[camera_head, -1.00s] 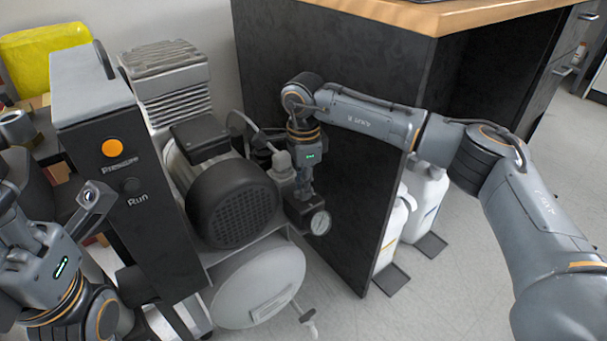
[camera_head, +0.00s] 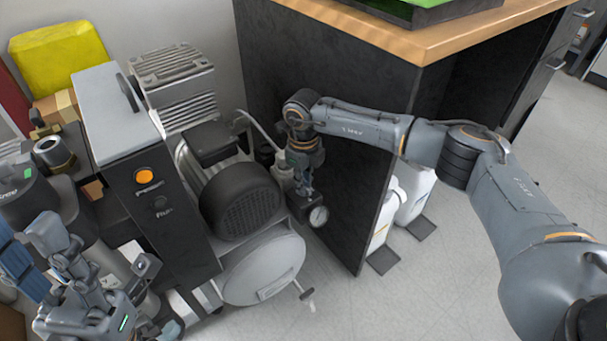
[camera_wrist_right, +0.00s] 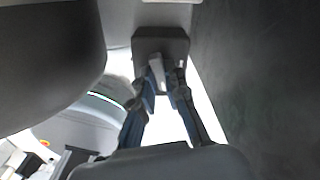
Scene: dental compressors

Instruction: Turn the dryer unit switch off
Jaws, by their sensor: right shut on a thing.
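A small dark box (camera_head: 297,207) with a round gauge (camera_head: 318,216) sits at the compressor's right side. My right gripper (camera_head: 306,192) reaches down to this box. In the right wrist view, my right gripper's fingers (camera_wrist_right: 162,82) are shut on a small light grey piece (camera_wrist_right: 156,72) at the dark box (camera_wrist_right: 160,45). My left gripper (camera_head: 98,252) is open, left of the cabinet, with its fingers spread. I cannot read the switch's position.
A black motor (camera_head: 240,200) and a white tank (camera_head: 262,268) stand left of my right gripper. A dark bench panel (camera_head: 345,200) is close on its right. White bottles (camera_head: 412,190) stand under the bench. The floor at front right is clear.

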